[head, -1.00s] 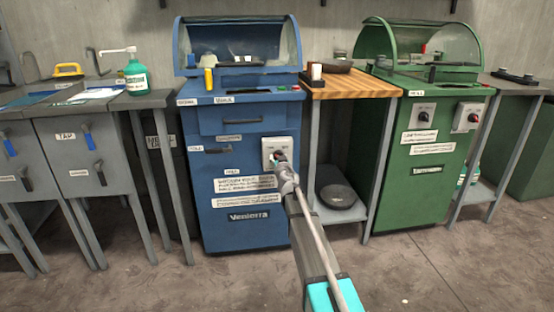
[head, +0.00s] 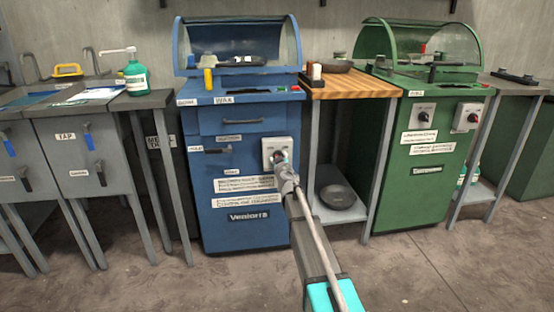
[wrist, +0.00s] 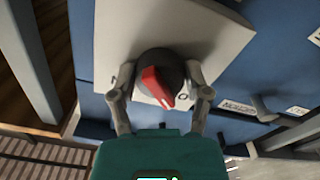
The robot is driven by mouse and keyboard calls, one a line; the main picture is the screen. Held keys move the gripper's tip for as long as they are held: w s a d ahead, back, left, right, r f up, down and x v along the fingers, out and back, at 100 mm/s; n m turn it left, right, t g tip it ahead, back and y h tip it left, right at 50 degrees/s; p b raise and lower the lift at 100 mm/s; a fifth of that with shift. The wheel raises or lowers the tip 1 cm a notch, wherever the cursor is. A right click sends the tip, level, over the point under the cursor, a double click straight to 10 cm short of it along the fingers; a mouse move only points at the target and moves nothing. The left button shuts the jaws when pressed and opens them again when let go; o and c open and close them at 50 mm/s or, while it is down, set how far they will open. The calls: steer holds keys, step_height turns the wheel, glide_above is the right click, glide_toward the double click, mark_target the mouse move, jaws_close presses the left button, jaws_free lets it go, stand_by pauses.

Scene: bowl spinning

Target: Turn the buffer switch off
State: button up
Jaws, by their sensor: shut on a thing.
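A rotary switch on a pale plate (head: 268,145) is mounted on the front of the blue machine (head: 230,165). In the wrist view its dark round knob with a red pointer (wrist: 153,82) sits on the pale plate (wrist: 190,35). The pointer is turned toward the lower right, and an "O" mark shows beside it. My gripper (wrist: 158,84) has one finger on each side of the knob and is shut on it. In the head view my gripper (head: 281,161) reaches the plate from the front and partly hides the knob.
A wood-topped table (head: 355,85) stands right of the blue machine, with a dark round object (head: 338,197) on its lower shelf. A green machine (head: 430,160) farther right carries two more switches. Grey cabinets (head: 75,150) stand left. The floor in front is clear.

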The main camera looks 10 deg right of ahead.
steer(key=shift+n, duration=1.4)
steer(key=o, duration=1.1)
steer(key=shift+o, duration=0.2)
steer(key=s, duration=1.2)
steer(key=shift+d, duration=0.1)
